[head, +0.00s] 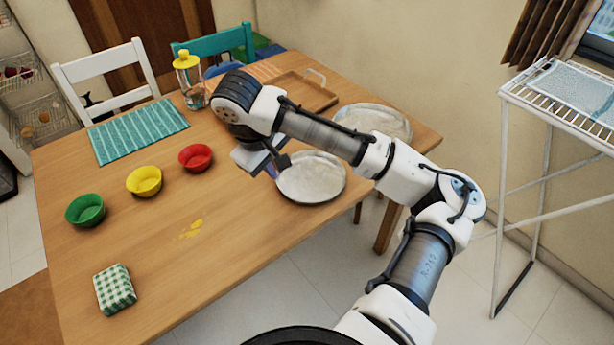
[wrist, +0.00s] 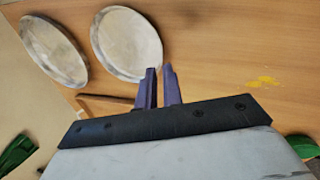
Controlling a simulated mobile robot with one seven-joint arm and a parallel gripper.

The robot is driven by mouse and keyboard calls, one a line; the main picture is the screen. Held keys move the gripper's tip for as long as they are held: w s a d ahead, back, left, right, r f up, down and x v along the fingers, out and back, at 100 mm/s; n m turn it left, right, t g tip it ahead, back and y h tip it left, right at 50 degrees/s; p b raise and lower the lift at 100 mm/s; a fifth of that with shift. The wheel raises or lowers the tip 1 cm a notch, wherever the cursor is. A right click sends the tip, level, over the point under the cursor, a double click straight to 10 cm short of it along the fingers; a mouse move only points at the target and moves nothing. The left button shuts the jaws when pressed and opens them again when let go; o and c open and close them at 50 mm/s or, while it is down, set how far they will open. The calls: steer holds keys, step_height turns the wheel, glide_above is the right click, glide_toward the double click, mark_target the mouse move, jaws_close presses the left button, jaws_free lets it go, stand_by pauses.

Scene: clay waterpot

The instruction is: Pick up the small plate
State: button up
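Two round, shallow metal plates lie on the wooden table. The smaller-looking plate (head: 313,180) is near the table's front right edge; it also shows in the wrist view (wrist: 127,42). The larger-looking plate (head: 374,120) lies farther back, partly hidden by my arm in the head view; it is at the upper left of the wrist view (wrist: 52,50). My gripper (head: 275,171) is above the table, just left of the smaller plate. In the wrist view its two purple fingers (wrist: 160,68) stand apart with a narrow, empty gap, their tips pointing toward the smaller plate's edge.
A wooden tray (head: 305,94) and a glass jar with a yellow lid (head: 189,82) stand at the back. Red (head: 195,157), yellow (head: 144,181) and green (head: 85,210) bowls are at left. A checkered cloth (head: 115,289) lies front left. The front middle is clear except yellow stains (head: 190,229).

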glide_above(290, 197)
steer(key=s+a, duration=0.1)
step_height(290, 197, down, 8)
steer(key=shift+s+a+r, duration=0.1)
steer(key=shift+s+r, duration=0.05)
steer(key=shift+r, duration=0.05)
steer(key=shift+p+x, duration=0.8)
steer(key=shift+x, duration=1.9)
jaws_close()
steer(key=shift+r, duration=0.1)
